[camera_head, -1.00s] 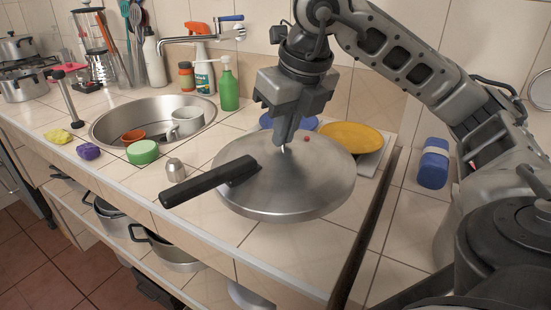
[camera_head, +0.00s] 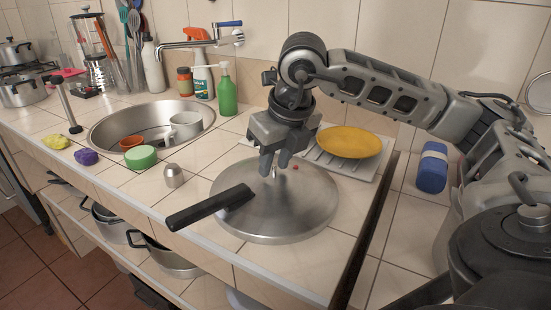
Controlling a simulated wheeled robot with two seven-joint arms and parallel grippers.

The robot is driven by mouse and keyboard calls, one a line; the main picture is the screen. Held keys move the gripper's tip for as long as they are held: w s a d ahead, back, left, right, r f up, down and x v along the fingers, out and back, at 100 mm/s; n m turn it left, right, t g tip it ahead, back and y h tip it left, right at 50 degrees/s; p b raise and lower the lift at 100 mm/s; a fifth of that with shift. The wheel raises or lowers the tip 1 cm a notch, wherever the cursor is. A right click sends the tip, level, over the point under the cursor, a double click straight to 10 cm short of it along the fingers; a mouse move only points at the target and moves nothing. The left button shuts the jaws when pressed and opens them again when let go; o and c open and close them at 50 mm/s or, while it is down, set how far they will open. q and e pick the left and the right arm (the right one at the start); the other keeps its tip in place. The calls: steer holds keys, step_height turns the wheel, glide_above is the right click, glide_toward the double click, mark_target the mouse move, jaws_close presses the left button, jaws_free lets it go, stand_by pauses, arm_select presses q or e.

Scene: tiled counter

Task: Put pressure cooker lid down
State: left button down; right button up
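The round metal pressure cooker lid (camera_head: 290,215) lies on the tiled counter, close to its front edge. Its black handle (camera_head: 210,207) points left toward the front edge. My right gripper (camera_head: 274,168) is above the far half of the lid, with its fingers apart around the small post near the lid's centre. It looks open and no longer clamped on the lid. A small red spot shows on the lid beside the fingers. My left gripper is not in view.
A yellow plate (camera_head: 349,141) sits on a drainer tray (camera_head: 366,166) behind the lid. A blue sponge (camera_head: 432,168) lies to the right.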

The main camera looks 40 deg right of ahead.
steer(key=shift+r, duration=0.15)
steer(key=p+v, duration=0.1)
steer(key=v, duration=1)
steer(key=shift+r, duration=0.4)
steer(key=shift+s+r+p, duration=0.1)
steer(key=shift+s+p, duration=0.05)
steer(key=shift+p, duration=0.2)
